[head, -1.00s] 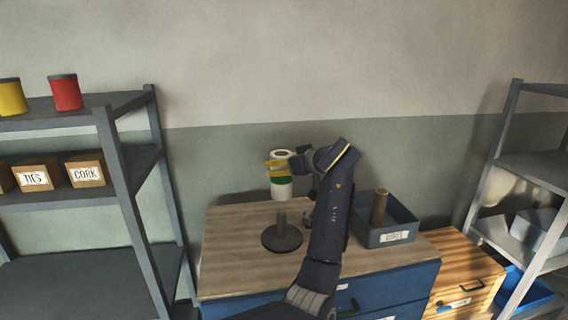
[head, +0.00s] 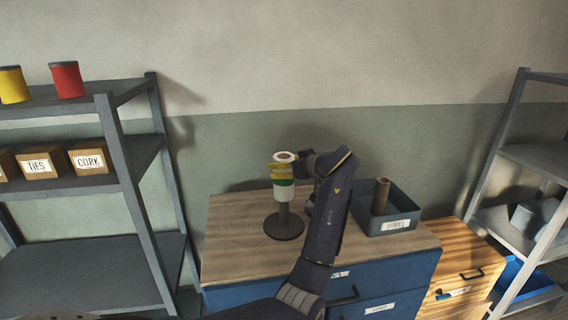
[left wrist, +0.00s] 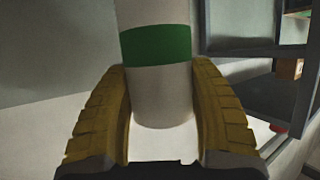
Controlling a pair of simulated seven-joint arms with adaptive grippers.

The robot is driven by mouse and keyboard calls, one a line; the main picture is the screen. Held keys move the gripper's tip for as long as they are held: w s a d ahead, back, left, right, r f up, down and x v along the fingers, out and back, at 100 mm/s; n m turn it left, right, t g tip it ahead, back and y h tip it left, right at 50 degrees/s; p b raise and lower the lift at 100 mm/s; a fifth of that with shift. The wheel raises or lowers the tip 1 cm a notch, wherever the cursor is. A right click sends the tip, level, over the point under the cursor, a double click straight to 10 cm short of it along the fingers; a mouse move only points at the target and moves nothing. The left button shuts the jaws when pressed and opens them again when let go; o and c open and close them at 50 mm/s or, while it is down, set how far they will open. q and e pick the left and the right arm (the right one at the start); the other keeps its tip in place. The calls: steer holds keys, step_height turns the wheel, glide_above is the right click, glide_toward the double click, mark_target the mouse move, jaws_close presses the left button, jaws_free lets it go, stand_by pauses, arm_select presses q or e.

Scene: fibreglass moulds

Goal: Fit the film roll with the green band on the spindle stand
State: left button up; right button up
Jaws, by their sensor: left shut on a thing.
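The white film roll with the green band (head: 284,190) is upright in the yellow fingers of my left gripper (head: 281,171). In the left wrist view the roll (left wrist: 160,90) stands between the two fingers, its green band above them. The dark spindle stand (head: 284,228) has a round base and a short post on the wooden top. The roll's lower end is in line with the top of the post in the head view. I cannot tell whether the post tip is inside the roll or just below it. My right gripper is not in view.
A grey bin (head: 398,222) with a brown tube (head: 381,196) stands right of my left arm on the cabinet top (head: 235,236). Shelves with boxes and red and yellow spools stand left. Another shelf (head: 530,160) stands right. The wooden top left of the stand is clear.

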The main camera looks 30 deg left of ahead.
mark_target(284, 194)
arm_select(q)
steer(key=shift+f, duration=2.6)
steer(key=shift+f, duration=2.95)
steer(key=o, duration=1.6)
steer(key=shift+f, duration=0.1)
steer(key=shift+r, duration=5.1)
steer(key=shift+f, duration=0.15)
step_height(284, 194, down, 10)
steer(key=shift+r, duration=0.45)
